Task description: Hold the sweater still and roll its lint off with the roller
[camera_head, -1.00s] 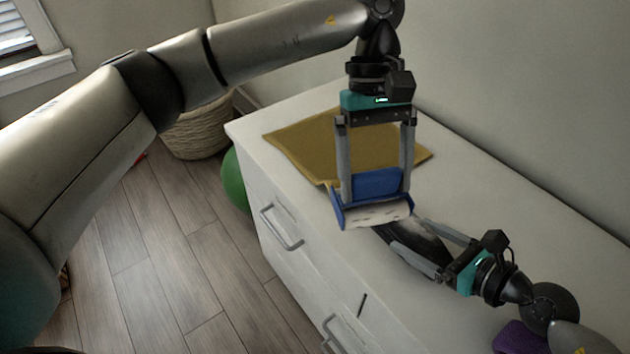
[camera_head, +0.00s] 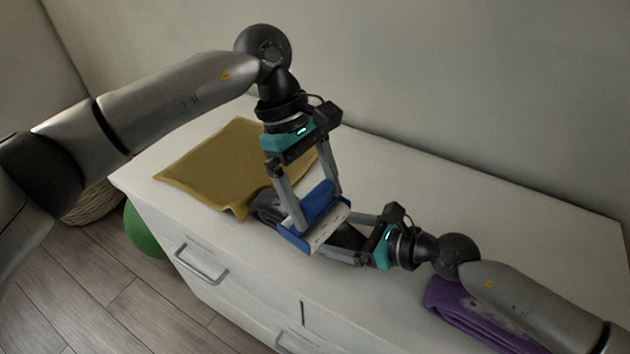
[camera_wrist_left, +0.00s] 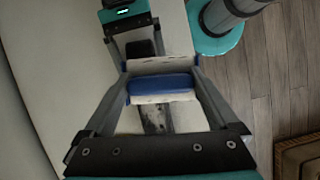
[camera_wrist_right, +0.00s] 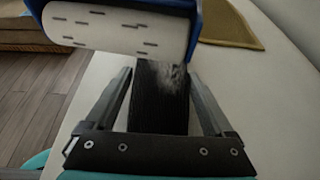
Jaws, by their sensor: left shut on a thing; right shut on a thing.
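A black, ribbed sweater (camera_head: 268,209), folded long and narrow, lies on the white cabinet top. It also shows in the right wrist view (camera_wrist_right: 158,105), with a pale lint patch near the roller. My right gripper (camera_head: 346,239) is shut on the sweater's near part. My left gripper (camera_head: 316,207) is shut on a blue lint roller (camera_head: 325,230) with a white, dark-flecked sheet, and holds it tilted over the sweater. The roller (camera_wrist_right: 115,30) hides part of the sweater. I cannot tell whether it touches the cloth.
A mustard cloth (camera_head: 215,165) lies flat at the cabinet's left end. A purple folded garment (camera_head: 465,310) with pale lint lies below my right forearm. The white cabinet top (camera_head: 400,170) is clear toward the wall. A green ball (camera_head: 143,232) and a wicker basket (camera_head: 92,207) stand on the floor.

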